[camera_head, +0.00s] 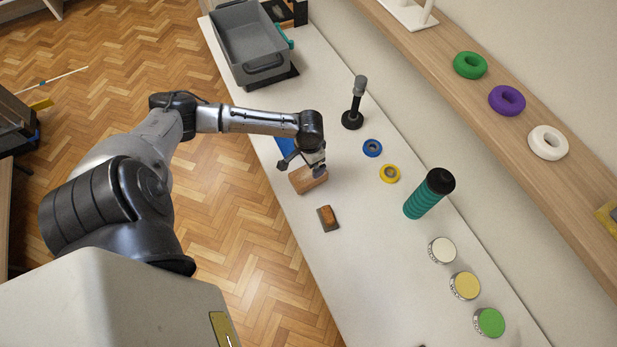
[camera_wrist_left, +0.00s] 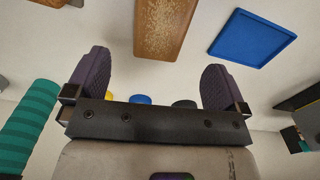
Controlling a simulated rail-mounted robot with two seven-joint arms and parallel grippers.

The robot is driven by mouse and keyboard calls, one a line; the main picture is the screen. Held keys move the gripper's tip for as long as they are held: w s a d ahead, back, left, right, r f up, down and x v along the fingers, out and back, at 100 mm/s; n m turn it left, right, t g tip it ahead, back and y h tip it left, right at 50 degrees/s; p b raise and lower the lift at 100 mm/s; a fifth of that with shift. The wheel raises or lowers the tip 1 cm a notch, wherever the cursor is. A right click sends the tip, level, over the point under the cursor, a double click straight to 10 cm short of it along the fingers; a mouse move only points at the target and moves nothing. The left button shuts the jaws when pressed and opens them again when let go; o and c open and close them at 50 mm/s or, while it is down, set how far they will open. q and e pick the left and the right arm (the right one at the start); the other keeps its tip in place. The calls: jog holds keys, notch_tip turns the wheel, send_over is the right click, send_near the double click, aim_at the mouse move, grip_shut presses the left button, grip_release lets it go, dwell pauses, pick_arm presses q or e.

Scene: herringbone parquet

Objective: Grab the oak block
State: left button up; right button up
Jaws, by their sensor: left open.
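The oak block (camera_head: 308,180) is a light brown wooden block lying on the white bench in the head view. In the left wrist view the oak block (camera_wrist_left: 165,25) shows at the top, cut off by the frame edge, beyond the gap between the fingers. My left gripper (camera_head: 318,168) is right at the block in the head view and covers part of its upper side. In the wrist view its two dark fingers (camera_wrist_left: 156,75) are spread apart with nothing between them. Whether they touch the block cannot be told. My right gripper is not in view.
A blue tray (camera_wrist_left: 252,38) lies beside the block. A small brown-topped item (camera_head: 328,218) sits nearby. A grey bin (camera_head: 252,45) stands at the far end.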

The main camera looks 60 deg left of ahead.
aim_at(308, 173)
pick_arm(q)
notch_tip(308, 173, down, 11)
jog(key=shift+s+a+r+b, duration=0.1)
jog(key=shift+s+r+b, duration=0.1)
jog(key=shift+b, duration=0.3)
jog(key=c, duration=1)
